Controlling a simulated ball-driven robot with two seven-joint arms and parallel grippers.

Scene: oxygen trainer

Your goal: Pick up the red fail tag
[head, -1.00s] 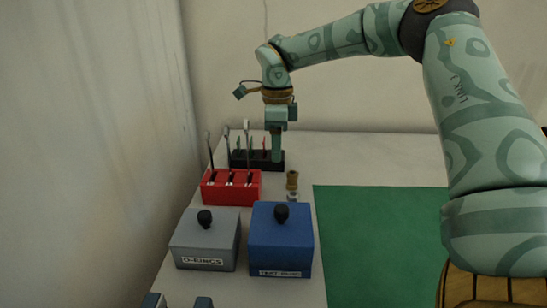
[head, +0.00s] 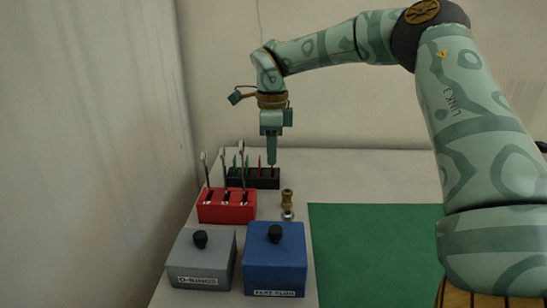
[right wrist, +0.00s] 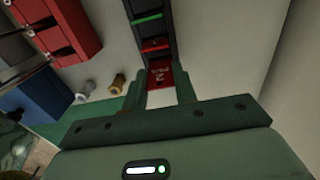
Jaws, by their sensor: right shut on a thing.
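My right gripper (head: 272,163) is above the right end of the black tag rack (head: 238,181) in the head view. In the right wrist view the gripper (right wrist: 160,88) is shut on a red tag (right wrist: 160,74) with white lettering, held between its two fingertips. Fingers hide this tag in the head view. The rack (right wrist: 158,58) also shows in the right wrist view. My left gripper is not in view.
A red holder (head: 226,213) with several upright tools stands in front of the rack. A brass fitting (head: 287,197) is to its right. A grey lidded box (head: 200,265) and a blue lidded box (head: 275,262) stand nearer. A green mat (head: 375,250) lies clear at right.

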